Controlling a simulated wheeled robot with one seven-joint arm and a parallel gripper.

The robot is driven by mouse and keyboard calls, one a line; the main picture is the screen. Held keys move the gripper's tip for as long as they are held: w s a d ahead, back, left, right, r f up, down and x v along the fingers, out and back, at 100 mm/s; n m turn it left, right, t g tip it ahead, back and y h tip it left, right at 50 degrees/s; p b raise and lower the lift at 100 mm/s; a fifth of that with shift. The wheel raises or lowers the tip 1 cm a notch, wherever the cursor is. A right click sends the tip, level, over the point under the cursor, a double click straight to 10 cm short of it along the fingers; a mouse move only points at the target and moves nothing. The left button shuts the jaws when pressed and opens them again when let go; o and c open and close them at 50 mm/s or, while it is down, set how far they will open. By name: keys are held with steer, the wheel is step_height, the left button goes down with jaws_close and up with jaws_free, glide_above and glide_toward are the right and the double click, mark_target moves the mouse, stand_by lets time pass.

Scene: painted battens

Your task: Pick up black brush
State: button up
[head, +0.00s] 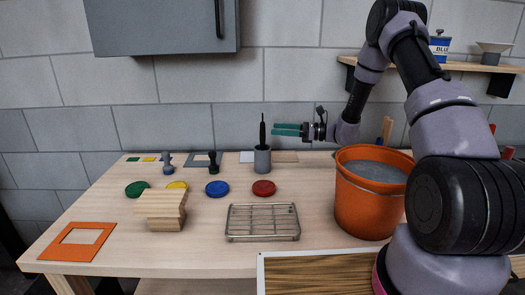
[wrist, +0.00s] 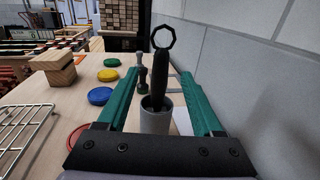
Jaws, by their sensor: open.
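The black brush (head: 262,132) stands upright in a grey cup (head: 262,158) toward the back of the table. In the wrist view the brush (wrist: 160,80) shows a ring at its top end, and its lower part is hidden in the cup (wrist: 155,122). My gripper (head: 275,129) is open and empty, level with the brush's upper part. In the head view its green fingertips end just right of the brush, apart from it. In the wrist view the brush lines up between the two fingers (wrist: 162,73).
An orange bucket (head: 355,200) stands at the right. A wire rack (head: 262,237), wooden blocks (head: 165,200) and coloured discs (head: 217,188) lie in front. A dark-handled stamp (head: 213,165) stands left of the cup. The tiled wall (wrist: 240,70) is close on the right in the wrist view.

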mark_target(263, 129)
steer(key=a, duration=0.3)
steer(key=w+a, duration=0.1)
steer(key=a, duration=0.2)
steer(key=shift+w+a+f, duration=0.1)
steer(key=shift+w+a, duration=0.1)
jaws_close()
